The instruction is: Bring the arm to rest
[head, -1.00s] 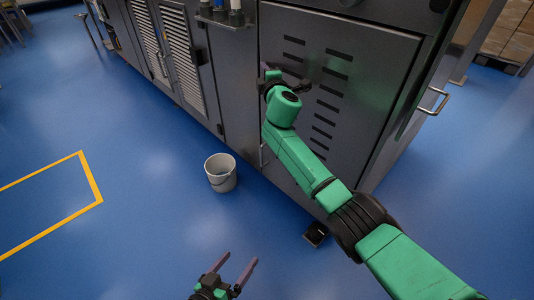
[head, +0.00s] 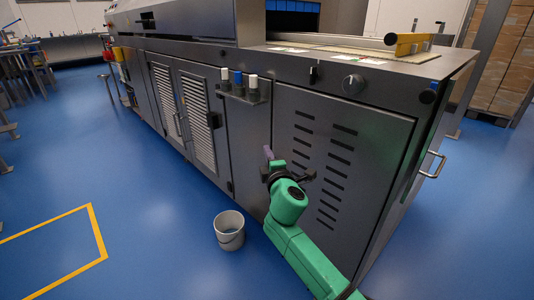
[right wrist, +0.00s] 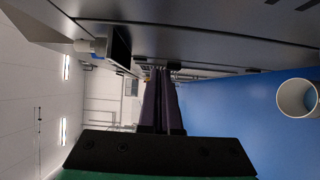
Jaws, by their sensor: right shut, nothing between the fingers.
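My right arm, in green and black, reaches up from the bottom of the head view along the front of the grey machine. My right gripper (head: 267,153) is at its far end, in front of the machine's panels and below a small shelf of bottles. In the right wrist view its two dark purple fingers (right wrist: 161,72) lie together with nothing between them. My left gripper is outside both current views.
The long grey machine (head: 345,125) stands close beside my right arm, with a door handle (head: 433,165) at its right. A white bucket (head: 229,238) stands on the blue floor, also seen in the right wrist view (right wrist: 291,98). Open floor lies left.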

